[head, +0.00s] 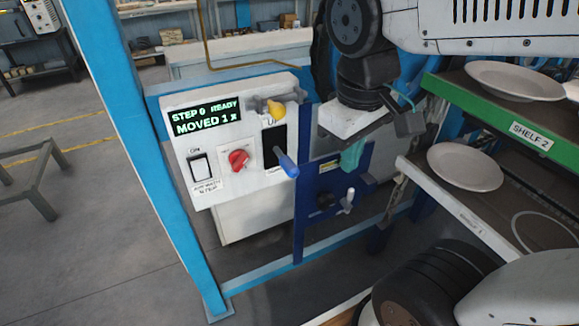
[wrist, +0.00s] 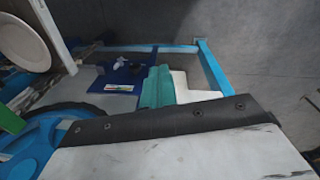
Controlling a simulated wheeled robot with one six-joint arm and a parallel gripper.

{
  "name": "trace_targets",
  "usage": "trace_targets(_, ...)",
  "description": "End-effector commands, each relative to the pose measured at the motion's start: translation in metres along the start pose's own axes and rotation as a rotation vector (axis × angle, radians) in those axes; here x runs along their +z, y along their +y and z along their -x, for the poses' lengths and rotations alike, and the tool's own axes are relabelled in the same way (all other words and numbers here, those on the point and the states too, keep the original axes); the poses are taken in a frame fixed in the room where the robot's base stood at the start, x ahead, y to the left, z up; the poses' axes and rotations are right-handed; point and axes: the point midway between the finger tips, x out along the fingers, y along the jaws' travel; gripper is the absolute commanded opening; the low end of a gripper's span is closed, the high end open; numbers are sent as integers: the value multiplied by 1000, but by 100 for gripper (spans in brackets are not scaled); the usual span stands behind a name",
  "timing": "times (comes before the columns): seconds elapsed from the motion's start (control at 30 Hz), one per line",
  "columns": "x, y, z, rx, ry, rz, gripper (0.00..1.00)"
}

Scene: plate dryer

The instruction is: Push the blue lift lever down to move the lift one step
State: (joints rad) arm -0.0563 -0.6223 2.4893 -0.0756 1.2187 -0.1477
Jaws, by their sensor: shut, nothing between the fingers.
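The blue lift lever (head: 287,164) sticks out of a dark slot on the right side of the white control panel (head: 222,185). Its handle slants down and to the right, near the slot's lower end. The panel's display (head: 205,118) reads "STEP 0 READY" and "MOVED 1", with a last character that is hard to read. My gripper (head: 353,156), with teal fingertips, is shut and empty. It appears to the right of the lever, with a visible gap between them in the head view. In the wrist view the teal fingertips (wrist: 156,88) show, but I cannot make out the lever there.
The panel also has an ON switch (head: 200,167), a red knob (head: 238,159) and a yellow knob (head: 276,110). A dark blue plate with small knobs (head: 322,215) stands below my gripper. Shelves with white plates (head: 466,166) are at the right. A blue post (head: 150,150) stands left.

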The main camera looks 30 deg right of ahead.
Motion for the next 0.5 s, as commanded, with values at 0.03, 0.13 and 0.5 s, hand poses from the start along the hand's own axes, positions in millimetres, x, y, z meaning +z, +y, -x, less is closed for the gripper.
trace_targets(0.03, -16, 1, -2, 18, -35, 95, 0)
trace_targets(0.13, -52, 4, -8, 63, -101, 325, 0)
trace_targets(0.5, -175, -18, -60, 169, -332, 1085, 0)
